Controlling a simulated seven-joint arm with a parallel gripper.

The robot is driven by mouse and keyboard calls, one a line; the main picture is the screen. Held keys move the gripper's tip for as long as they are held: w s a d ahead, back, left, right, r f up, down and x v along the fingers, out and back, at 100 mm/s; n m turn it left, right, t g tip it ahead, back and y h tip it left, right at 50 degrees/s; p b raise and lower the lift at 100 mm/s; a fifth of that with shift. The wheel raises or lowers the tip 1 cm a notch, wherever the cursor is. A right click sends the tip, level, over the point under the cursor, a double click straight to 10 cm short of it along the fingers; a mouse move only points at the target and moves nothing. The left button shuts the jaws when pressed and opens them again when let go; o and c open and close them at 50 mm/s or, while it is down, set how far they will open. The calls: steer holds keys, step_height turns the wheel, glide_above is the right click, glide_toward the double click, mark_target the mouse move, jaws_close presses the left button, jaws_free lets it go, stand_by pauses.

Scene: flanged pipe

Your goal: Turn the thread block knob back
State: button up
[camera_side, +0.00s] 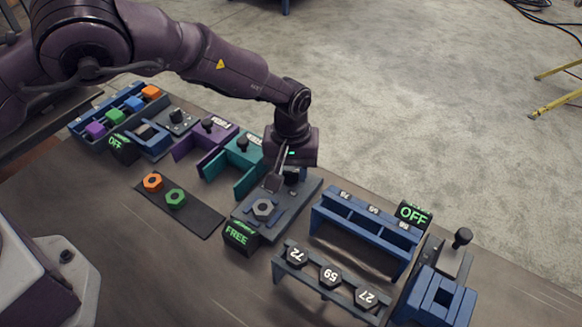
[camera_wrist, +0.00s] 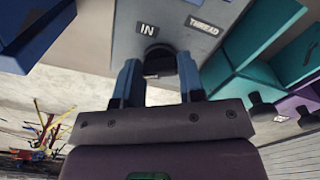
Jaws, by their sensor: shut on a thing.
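My gripper (camera_side: 283,180) points down over the block's back part. In the wrist view, my gripper's two blue-grey fingers (camera_wrist: 159,72) stand either side of the dark thread block knob (camera_wrist: 158,61) and are shut on it. The block's plate (camera_wrist: 176,14) carries the labels IN and THREAD there. In the side view the knob is mostly hidden by my gripper.
Teal (camera_side: 226,172) and purple (camera_side: 203,140) fixtures with black knobs stand left of the block. A blue rack (camera_side: 365,222) and a rack of numbered hex pieces (camera_side: 330,275) stand right.

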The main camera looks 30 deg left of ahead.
mark_target(291, 172)
steer(key=shift+r+n, duration=0.1)
steer(key=shift+n, duration=1.8)
steer(key=o, duration=0.9)
steer(key=shift+o, duration=0.2)
step_height(291, 172, up, 13)
